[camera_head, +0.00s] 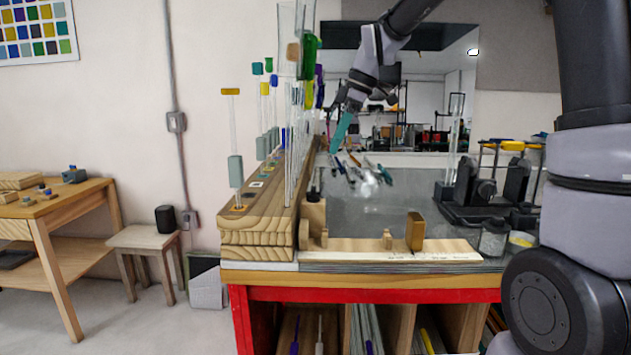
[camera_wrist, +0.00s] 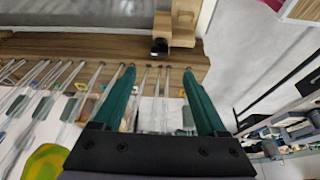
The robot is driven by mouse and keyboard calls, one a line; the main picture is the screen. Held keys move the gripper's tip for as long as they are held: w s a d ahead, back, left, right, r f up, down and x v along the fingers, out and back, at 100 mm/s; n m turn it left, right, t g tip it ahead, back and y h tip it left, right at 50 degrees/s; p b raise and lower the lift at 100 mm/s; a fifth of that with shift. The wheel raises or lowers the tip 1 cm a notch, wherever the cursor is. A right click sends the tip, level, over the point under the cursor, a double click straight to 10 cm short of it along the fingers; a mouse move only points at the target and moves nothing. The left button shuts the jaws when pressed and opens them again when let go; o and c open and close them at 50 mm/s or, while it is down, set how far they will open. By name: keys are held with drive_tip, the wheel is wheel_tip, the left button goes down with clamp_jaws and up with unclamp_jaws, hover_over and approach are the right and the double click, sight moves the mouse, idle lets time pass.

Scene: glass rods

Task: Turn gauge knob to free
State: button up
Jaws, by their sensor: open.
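A light wooden gauge board (camera_head: 365,247) with small marks lies along the front edge of the bench. An upright brass-coloured block (camera_head: 415,232) stands on it, with small wooden pegs to its left. A small black knob-like part (camera_head: 315,186) sits by a wooden block at the board's left end; a dark part on a wooden block also shows in the wrist view (camera_wrist: 159,47). I cannot tell which part is the gauge knob. My gripper (camera_head: 342,132) is high above the bench, behind and apart from the gauge. Its teal fingers are open and spread in the wrist view (camera_wrist: 159,72).
A long wooden rack (camera_head: 258,238) holds several upright glass rods with coloured tops, left of my gripper. Rods also show beyond and between the fingers in the wrist view. Loose tools (camera_head: 365,172) lie on the grey bench top. A black fixture (camera_head: 485,190) and glass jar (camera_head: 494,238) stand right.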

sight(315, 187)
drive_tip(key=x, duration=1.1)
drive_tip(key=shift+a, duration=0.2)
clamp_jaws()
